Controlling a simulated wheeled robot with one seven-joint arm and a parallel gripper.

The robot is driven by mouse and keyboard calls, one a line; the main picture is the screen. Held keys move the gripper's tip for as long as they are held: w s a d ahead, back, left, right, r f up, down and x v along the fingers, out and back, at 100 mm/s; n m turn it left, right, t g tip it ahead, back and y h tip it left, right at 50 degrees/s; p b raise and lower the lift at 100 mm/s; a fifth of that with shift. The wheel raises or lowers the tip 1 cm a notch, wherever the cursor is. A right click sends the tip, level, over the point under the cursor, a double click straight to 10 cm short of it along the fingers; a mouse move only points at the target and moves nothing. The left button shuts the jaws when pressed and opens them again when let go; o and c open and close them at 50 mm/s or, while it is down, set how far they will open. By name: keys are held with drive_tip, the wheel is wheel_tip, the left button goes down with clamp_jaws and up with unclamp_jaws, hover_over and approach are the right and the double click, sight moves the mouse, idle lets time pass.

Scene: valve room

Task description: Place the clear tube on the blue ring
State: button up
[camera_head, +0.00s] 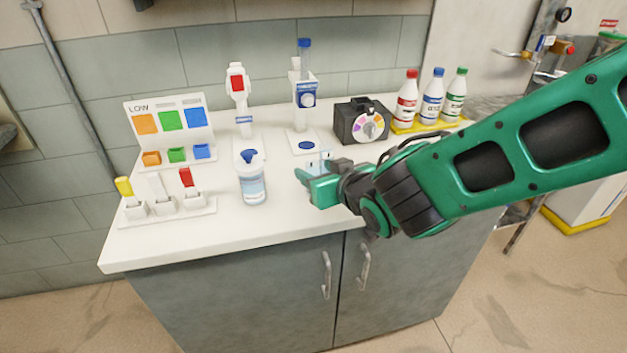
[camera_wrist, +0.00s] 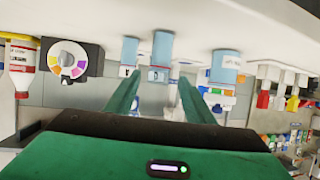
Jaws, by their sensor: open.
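A blue ring-like disc (camera_head: 306,145) lies flat on the white base of the blue-labelled dispenser (camera_head: 305,92). My gripper (camera_head: 312,170) is open above the counter, in front of that base. A faint clear, pale-blue shape (camera_head: 321,158) shows at its fingers and may be the clear tube; most of it is hidden. In the wrist view, which is upside down, a pale blue cylinder (camera_wrist: 162,52) appears between my two open fingers (camera_wrist: 160,95). I cannot tell whether either finger touches it.
The red dispenser (camera_head: 238,90), colour panel (camera_head: 168,120) and switch block (camera_head: 168,213) stand left. A black dial box (camera_head: 362,122) and bottles on a yellow tray (camera_head: 430,124) stand right. The counter's front strip (camera_head: 220,236) is free.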

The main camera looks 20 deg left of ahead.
sight(307, 165)
drive_tip(key=shift+d+x, duration=0.2)
drive_tip(key=shift+x, duration=3.45)
drive_tip(key=shift+w+f, duration=0.1)
drive_tip(key=shift+f, duration=0.05)
clamp_jaws()
